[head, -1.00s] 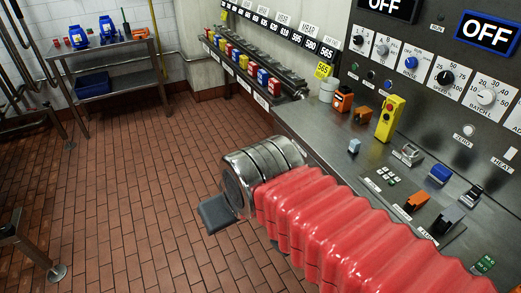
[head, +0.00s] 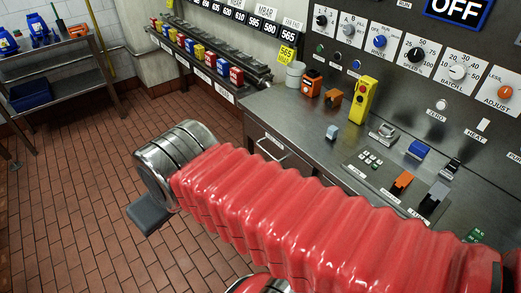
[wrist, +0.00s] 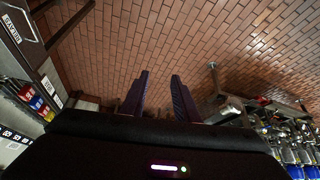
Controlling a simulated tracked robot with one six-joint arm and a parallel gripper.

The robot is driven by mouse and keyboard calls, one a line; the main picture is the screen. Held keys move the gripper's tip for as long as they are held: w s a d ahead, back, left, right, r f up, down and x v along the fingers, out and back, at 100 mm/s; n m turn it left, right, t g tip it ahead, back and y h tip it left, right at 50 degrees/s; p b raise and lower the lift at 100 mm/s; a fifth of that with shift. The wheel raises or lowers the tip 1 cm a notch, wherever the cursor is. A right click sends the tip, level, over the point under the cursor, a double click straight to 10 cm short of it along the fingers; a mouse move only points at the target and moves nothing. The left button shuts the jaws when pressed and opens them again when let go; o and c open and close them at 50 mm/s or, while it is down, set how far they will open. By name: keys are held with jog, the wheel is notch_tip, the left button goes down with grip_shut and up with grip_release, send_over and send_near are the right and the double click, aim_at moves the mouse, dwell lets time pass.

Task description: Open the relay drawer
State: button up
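A grey drawer front with a metal bar handle (head: 272,148) shows under the console's worktop in the head view, partly hidden by my red-sleeved arm. It looks closed, and I cannot read a relay label on it there. In the wrist view a grey front with a handle and a label (wrist: 22,24) shows at the upper left, cut by the frame edge. My gripper (wrist: 160,75) has two dark fingers standing apart with nothing between them. It points over the brick floor, away from the handle.
The steel worktop (head: 300,125) carries an orange box (head: 312,84), a yellow control box (head: 362,100) and several switches. A rail of coloured blocks (head: 197,50) runs along the wall. A shelf cart (head: 70,80) stands at the left. The tiled floor (head: 75,200) between is clear.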

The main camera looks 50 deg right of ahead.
jog(key=w+d+f+n+t+h, duration=0.1)
jog(key=w+d+f+n+h, duration=0.1)
jog(key=w+d+f, duration=0.5)
jog(key=w+d+f+n+t+h, duration=0.15)
jog(key=w+d, duration=0.35)
jog(key=d, duration=0.6)
jog(key=w+d+f+n+t+h, duration=0.1)
jog(key=w+d+f+n, duration=0.1)
jog(key=w+d+f, duration=0.5)
jog(key=s+d+f+n+t+h, duration=0.1)
jog(key=s+d+f, duration=0.25)
jog(key=d, duration=0.35)
jog(key=s+d+f+n+t+h, duration=0.1)
jog(key=s+d+f+n+t, duration=0.1)
jog(key=d+f, duration=0.3)
jog(key=s+d+f+t+h, duration=0.1)
jog(key=s+d+f, duration=0.1)
jog(key=s, duration=0.3)
jog(key=s+d+f+t+h, duration=0.1)
jog(key=s+d+f+h, duration=0.1)
jog(key=s, duration=0.3)
jog(key=shift+d+f, duration=0.45)
jog(key=shift+w, duration=0.1)
